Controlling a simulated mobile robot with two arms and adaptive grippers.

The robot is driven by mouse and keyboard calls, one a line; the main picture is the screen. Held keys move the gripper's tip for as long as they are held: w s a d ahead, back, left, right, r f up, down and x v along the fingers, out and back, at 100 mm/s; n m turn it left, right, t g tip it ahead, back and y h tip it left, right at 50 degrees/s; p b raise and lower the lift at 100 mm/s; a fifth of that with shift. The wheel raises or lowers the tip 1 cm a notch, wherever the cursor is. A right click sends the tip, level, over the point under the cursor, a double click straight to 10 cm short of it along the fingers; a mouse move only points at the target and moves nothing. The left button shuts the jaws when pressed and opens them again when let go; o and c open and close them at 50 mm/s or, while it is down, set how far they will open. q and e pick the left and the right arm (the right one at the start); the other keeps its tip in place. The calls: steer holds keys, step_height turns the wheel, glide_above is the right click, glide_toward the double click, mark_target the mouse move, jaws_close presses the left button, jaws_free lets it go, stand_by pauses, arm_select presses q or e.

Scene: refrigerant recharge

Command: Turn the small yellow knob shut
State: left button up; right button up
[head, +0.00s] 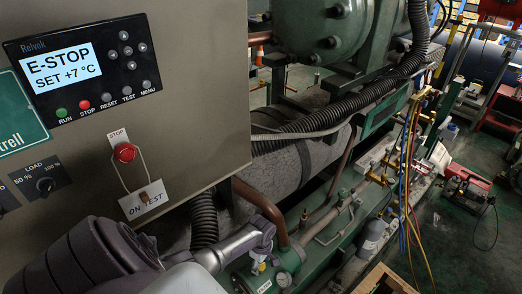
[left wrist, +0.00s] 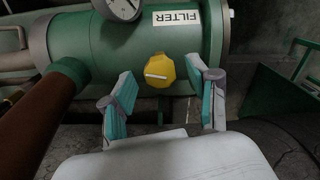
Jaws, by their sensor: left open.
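The small yellow knob (left wrist: 160,70) sits on the side of a green cylinder labelled FILTER (left wrist: 115,40). A white line on its face lies nearly level in the left wrist view. My left gripper (left wrist: 161,82) is open, with one teal-padded finger to each side of the knob and visible gaps between. I cannot tell whether the fingertips reach as deep as the knob. In the head view my left gripper (head: 265,248) is at the green filter (head: 292,258), and a bit of the yellow knob (head: 262,267) shows beside it. My right gripper is not in view.
A round gauge (left wrist: 122,6) stands by the FILTER label. A brown pipe (left wrist: 45,125) meets the filter at the left. In the head view a control panel (head: 85,70) reads E-STOP, and a ribbed black hose (head: 204,218) and copper pipe (head: 258,203) run close to my arm.

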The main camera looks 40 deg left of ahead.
arm_select(q)
steer(key=shift+f, duration=0.3)
jaws_close()
